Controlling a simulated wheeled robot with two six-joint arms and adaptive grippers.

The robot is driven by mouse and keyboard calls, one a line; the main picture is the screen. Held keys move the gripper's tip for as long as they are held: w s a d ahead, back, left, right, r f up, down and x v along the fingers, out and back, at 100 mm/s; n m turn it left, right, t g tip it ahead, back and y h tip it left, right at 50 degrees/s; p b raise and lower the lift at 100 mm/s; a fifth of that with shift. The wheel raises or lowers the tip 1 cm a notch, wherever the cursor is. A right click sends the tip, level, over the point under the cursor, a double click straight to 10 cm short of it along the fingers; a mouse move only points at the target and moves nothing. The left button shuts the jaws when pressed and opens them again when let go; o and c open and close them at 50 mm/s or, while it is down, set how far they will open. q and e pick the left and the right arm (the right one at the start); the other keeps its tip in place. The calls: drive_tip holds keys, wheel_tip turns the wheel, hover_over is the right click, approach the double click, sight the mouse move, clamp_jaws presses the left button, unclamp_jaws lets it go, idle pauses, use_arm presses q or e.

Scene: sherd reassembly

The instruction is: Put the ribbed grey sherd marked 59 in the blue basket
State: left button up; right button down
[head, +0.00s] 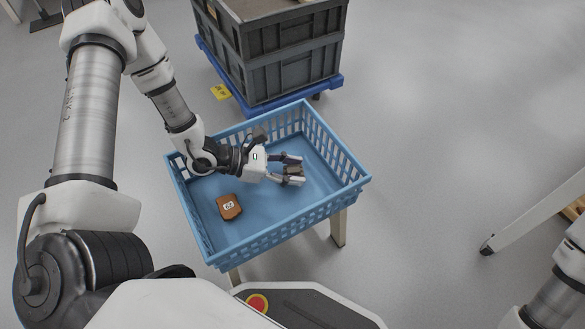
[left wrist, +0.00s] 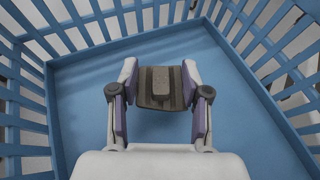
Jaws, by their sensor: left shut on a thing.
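The ribbed grey sherd (left wrist: 162,88) is between the fingers of my left gripper (left wrist: 160,95) in the left wrist view. It looks dark grey-brown with a paler raised bar on it; no number can be read. In the head view my left gripper (head: 291,172) is inside the blue basket (head: 275,236), toward its right part, shut on the sherd. The sherd appears held above the basket floor, though the exact gap is hard to tell. My right gripper is not in view.
An orange-brown sherd (head: 229,206) with a white label lies in the basket's left part. Stacked grey crates (head: 295,75) stand on a blue dolly behind the basket. A yellow tag (head: 220,91) lies beside the dolly. The basket floor around my gripper is clear.

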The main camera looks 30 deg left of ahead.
use_arm(q)
drive_tip(key=o, duration=1.1)
drive_tip(key=shift+o, duration=0.2)
drive_tip(key=shift+r+p, duration=0.25)
drive_tip(key=shift+p, duration=0.05)
drive_tip(key=shift+s+a+r+p, duration=0.1)
drive_tip(key=shift+a+r+p, duration=0.1)
drive_tip(key=shift+r+p, duration=0.3)
drive_tip(key=shift+s+a+r+p, duration=0.1)
drive_tip(key=shift+a+r+p, duration=0.1)
drive_tip(key=shift+r+p, duration=0.3)
drive_tip(key=p+v, duration=0.4)
drive_tip(key=v, duration=0.1)
drive_tip(key=shift+s+a, duration=0.25)
drive_tip(key=shift+a, duration=0.1)
drive_tip(key=shift+s+a, duration=0.15)
drive_tip(key=shift+a, duration=0.05)
drive_tip(key=shift+f, duration=0.15)
